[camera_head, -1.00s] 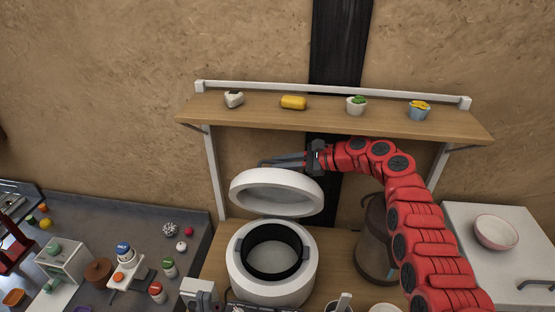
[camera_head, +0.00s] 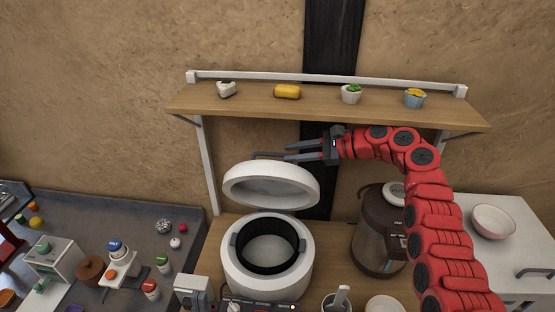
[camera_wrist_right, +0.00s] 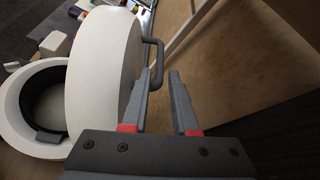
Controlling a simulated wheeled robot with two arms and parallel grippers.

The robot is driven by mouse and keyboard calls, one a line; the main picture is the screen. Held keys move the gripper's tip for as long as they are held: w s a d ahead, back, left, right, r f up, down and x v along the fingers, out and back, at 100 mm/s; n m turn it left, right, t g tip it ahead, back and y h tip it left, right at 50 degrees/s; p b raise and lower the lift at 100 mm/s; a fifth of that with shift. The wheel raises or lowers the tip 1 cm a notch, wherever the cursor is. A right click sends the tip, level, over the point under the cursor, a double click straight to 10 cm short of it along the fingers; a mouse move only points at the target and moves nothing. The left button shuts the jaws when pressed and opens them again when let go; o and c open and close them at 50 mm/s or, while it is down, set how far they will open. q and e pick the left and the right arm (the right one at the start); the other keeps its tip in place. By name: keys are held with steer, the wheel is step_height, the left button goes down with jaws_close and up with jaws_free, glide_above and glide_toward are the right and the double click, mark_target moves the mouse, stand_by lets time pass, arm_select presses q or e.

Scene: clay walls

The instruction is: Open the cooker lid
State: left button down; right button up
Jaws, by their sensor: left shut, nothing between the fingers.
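The white cooker (camera_head: 268,280) stands on the wooden counter, with its dark inner pot (camera_head: 270,246) exposed. Its round white lid (camera_head: 270,190) is raised and tilted back above and behind the pot. The lid's grey handle (camera_head: 268,154) shows at the top; it also shows in the right wrist view (camera_wrist_right: 158,52). My right gripper (camera_head: 287,151) is open and empty, just right of the handle. In the right wrist view its fingertips (camera_wrist_right: 165,74) are apart, the left finger close to the handle; I cannot tell whether they touch. My left gripper is not in view.
A wooden shelf (camera_head: 320,108) with small items runs above my right gripper. A dark brown kettle (camera_head: 382,235) stands right of the cooker, near my right arm. A grey device (camera_head: 195,292) and a mug (camera_head: 337,302) are in front. A pink bowl (camera_head: 493,222) sits far right.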

steer(key=s+d+b, duration=0.2)
steer(key=d+b, duration=0.1)
steer(key=d, duration=0.8)
steer(key=shift+s+b, duration=0.25)
steer(key=shift+b, duration=0.15)
steer(key=shift+d, duration=0.1)
